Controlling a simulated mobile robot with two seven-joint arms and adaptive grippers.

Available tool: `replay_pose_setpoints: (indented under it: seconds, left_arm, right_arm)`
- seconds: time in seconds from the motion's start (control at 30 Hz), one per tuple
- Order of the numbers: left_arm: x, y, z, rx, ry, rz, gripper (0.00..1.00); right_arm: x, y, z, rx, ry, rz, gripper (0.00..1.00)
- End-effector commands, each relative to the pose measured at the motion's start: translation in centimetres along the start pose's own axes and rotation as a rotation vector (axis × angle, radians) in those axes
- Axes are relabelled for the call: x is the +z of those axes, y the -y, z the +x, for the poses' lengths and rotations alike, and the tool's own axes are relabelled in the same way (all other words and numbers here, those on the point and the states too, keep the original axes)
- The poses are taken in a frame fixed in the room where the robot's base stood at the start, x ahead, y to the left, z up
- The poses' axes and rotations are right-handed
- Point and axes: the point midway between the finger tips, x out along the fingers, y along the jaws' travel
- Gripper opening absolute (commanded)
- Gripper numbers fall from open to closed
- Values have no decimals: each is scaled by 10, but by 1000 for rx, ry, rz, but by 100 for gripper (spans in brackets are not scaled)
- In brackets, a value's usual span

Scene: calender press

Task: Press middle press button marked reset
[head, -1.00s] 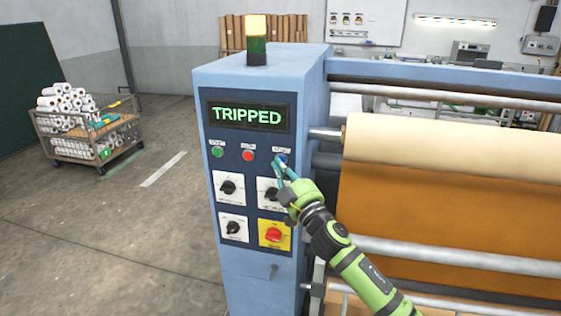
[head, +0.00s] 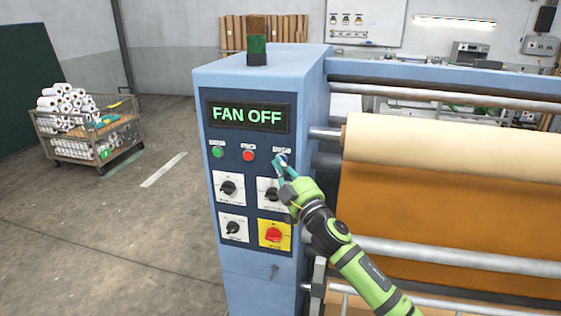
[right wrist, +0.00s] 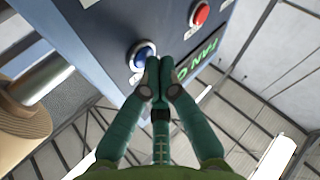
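The blue button (head: 284,159) is the rightmost of the top row on the press's control panel, under a small label I cannot read clearly. The display (head: 248,115) reads FAN OFF. My left gripper is not in view.
A red button (head: 248,156) and a green button (head: 217,152) sit left of the blue one. Rotary switches (head: 229,188) and a red knob on a yellow plate (head: 274,235) are below. Rollers (head: 450,140) lie right of the cabinet. A cart (head: 88,130) stands at left.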

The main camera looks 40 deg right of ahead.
Motion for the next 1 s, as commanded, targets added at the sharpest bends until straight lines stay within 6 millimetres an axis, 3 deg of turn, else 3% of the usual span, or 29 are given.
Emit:
replay_pose_setpoints:
  seconds: [1.0]
  left_arm:
    - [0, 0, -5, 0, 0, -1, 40]
  right_arm:
    - [-8, 8, -12, 1, 0, 0, 0]
